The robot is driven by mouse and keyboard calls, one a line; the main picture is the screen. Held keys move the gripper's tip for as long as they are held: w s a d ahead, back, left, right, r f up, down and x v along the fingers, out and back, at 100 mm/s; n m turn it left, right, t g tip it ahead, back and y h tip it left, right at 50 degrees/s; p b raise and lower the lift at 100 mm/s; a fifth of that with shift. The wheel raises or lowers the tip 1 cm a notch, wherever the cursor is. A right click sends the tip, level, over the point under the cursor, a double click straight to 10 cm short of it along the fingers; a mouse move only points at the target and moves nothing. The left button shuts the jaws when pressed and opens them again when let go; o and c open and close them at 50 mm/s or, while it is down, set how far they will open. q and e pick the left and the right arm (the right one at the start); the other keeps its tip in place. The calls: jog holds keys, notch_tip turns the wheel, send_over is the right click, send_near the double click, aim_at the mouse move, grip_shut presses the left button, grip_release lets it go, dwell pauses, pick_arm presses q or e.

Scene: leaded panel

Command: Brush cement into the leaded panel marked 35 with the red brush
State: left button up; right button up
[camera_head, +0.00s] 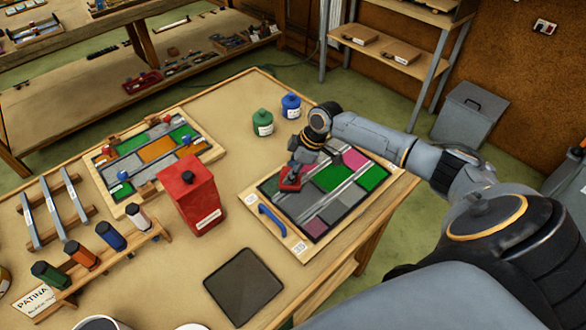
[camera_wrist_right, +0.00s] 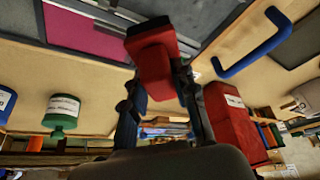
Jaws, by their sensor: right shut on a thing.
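The leaded panel (camera_head: 318,225) lies on a wooden board at the table's right, with grey, green and magenta panes and a blue handle (camera_head: 272,220). My right gripper (camera_head: 300,163) is shut on the red brush (camera_head: 290,178), above the left part of the panel. In the right wrist view the brush (camera_wrist_right: 152,55) sits between the fingers (camera_wrist_right: 160,100). Whether its bristles touch the panel I cannot tell. My left gripper is not in view.
A second panel (camera_head: 150,150) lies at the back left. A tall red container (camera_head: 190,195) stands between the panels. Green (camera_head: 262,122) and blue (camera_head: 291,106) bottles stand behind my gripper. A dark square mat (camera_head: 243,287) lies in front.

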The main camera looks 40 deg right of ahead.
jog(key=shift+w+a, duration=0.15)
jog(key=shift+w, duration=0.8)
jog(key=shift+w+a+b, duration=0.2)
jog(key=shift+w+b, duration=0.85)
jog(key=shift+w, duration=0.45)
jog(key=shift+d, duration=0.15)
jog(key=shift+w+d+b, duration=0.2)
jog(key=shift+d+b, duration=0.25)
jog(key=shift+d, duration=0.7)
jog(key=shift+d, duration=0.15)
jog(key=shift+w+d+b, duration=0.15)
jog(key=shift+d+b, duration=0.4)
jog(key=shift+d, duration=0.5)
